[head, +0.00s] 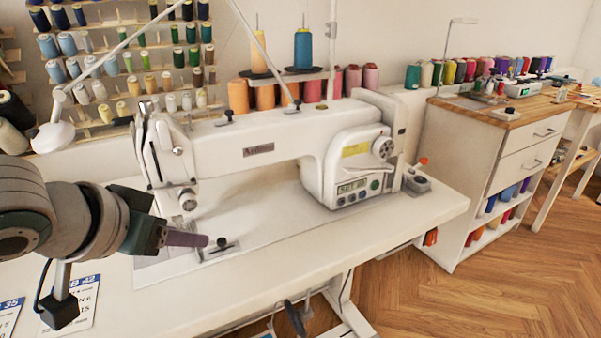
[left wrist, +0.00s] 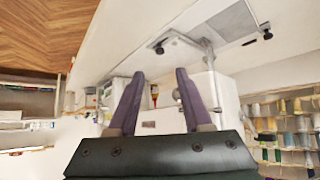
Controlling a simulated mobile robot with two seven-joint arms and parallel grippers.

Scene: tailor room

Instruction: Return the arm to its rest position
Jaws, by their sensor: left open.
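My left arm (head: 75,215) comes in from the left edge of the head view and reaches over the white sewing table (head: 265,295). Its gripper (head: 200,240) points right, close to the needle area of the white sewing machine (head: 260,147). In the left wrist view the two purple fingers of the left gripper (left wrist: 160,75) stand apart with nothing between them. The machine lies beyond the fingers there. In the head view the fingers overlap, and I cannot tell whether they touch the machine. My right gripper is in neither view.
Thread spools on a wall rack (head: 130,60) stand behind the machine. A thin white lamp (head: 52,137) rises near my arm. Paper cards (head: 75,300) lie at the table's front left. A drawer cabinet (head: 490,150) stands right. The wooden floor (head: 440,300) in front is clear.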

